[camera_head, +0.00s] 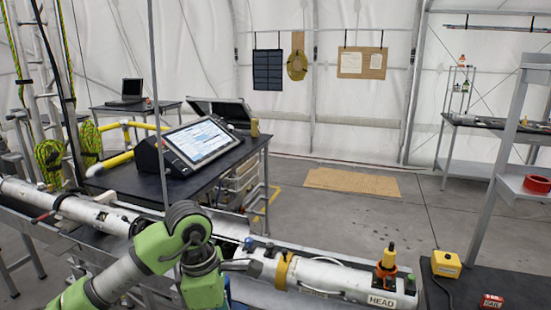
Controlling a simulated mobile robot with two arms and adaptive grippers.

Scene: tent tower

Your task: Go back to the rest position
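My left arm (143,262), green with grey joints, comes in from the bottom left and bends down in front of the long white tube (330,277). A dark part at the end of this arm, perhaps my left gripper (237,265), lies close to the tube near its yellow strap. I cannot make out its fingers, whether they are open or shut, or whether they touch the tube. My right arm and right gripper are not in view. The tube's right end carries a "HEAD" label and an orange and yellow fitting (387,262).
A dark bench (130,184) with a tilted touchscreen (202,140) stands behind the tube. A shelf holds red tape (537,184). Open floor (300,215) lies beyond the tube.

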